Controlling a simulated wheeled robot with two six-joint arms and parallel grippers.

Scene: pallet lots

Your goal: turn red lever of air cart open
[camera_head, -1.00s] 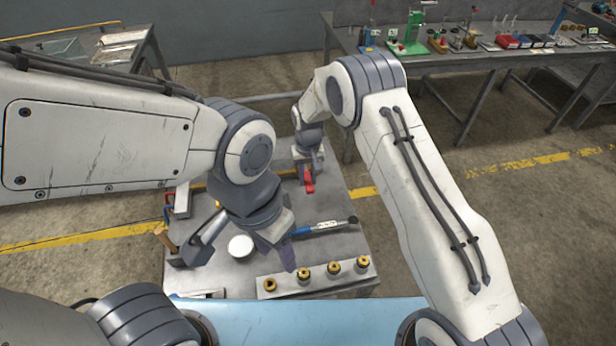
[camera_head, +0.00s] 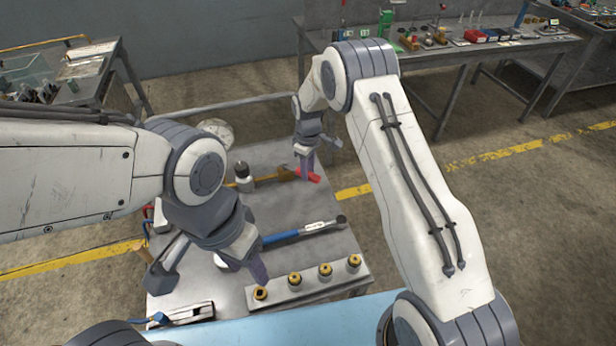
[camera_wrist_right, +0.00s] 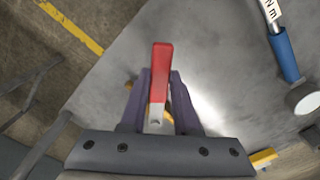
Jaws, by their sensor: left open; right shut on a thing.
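The red lever (camera_head: 314,176) is at the far right part of the grey cart top (camera_head: 335,265), at the end of a brass pipe (camera_head: 272,177). My right gripper (camera_head: 306,174) points down over it and is shut on it. In the right wrist view the lever (camera_wrist_right: 161,72) stands between the two purple fingers (camera_wrist_right: 156,95), its red end sticking out past them. The valve body under the lever is mostly hidden. My left gripper (camera_head: 210,274) is open and empty over the front left of the cart, apart from the lever.
A blue-handled torque wrench (camera_head: 300,232) lies mid-cart. A block with several brass fittings (camera_head: 305,288) is at the front edge. A round gauge (camera_head: 216,131) stands at the back. A bench with tools (camera_head: 450,52) is behind.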

